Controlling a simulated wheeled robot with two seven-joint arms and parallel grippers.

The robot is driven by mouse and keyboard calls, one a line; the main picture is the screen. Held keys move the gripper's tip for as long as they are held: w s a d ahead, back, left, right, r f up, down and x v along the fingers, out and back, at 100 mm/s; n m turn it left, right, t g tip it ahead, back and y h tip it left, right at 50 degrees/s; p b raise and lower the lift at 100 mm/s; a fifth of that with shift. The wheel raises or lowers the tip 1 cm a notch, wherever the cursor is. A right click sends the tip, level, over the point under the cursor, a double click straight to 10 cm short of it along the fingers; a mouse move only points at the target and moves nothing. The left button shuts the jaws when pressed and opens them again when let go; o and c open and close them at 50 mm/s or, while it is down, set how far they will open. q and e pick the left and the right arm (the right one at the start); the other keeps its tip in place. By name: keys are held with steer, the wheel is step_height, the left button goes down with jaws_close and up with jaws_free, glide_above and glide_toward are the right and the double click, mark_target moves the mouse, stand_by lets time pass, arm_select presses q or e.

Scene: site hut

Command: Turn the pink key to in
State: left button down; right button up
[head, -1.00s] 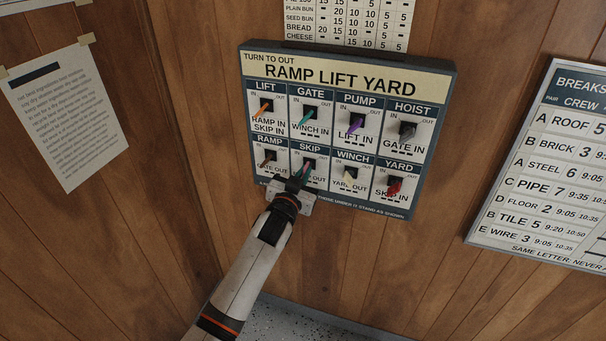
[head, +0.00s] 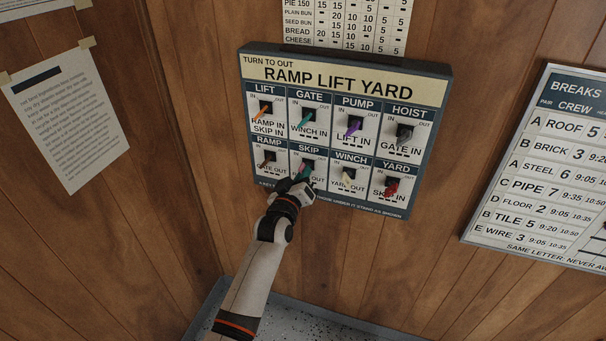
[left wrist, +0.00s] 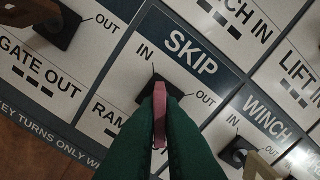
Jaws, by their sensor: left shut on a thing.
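The pink key (left wrist: 160,112) sits in the SKIP switch in the lower row of the RAMP LIFT YARD board (head: 350,208). My left gripper (left wrist: 160,135) is shut on it, with its green fingers on either side of the key. In the head view the left gripper (head: 304,173) covers most of the key and the lower part of the SKIP plate. The IN and OUT marks show above the key in the left wrist view. I cannot tell exactly which mark the key points to. My right gripper is not in view.
Close by are the brown RAMP key (head: 268,160) on the left and the cream WINCH key (head: 348,174) on the right. The teal GATE key (head: 306,120) is above. The wall below the board is clear.

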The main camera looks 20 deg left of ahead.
arm_select(q)
steer(key=shift+n, duration=0.4)
steer(key=c, duration=1.6)
jaws_free()
steer(key=shift+o, duration=0.2)
steer(key=s+b, duration=0.1)
steer(key=s, duration=1.1)
steer(key=shift+a+b, duration=0.2)
steer(key=shift+b, duration=0.1)
steer(key=shift+f, duration=0.1)
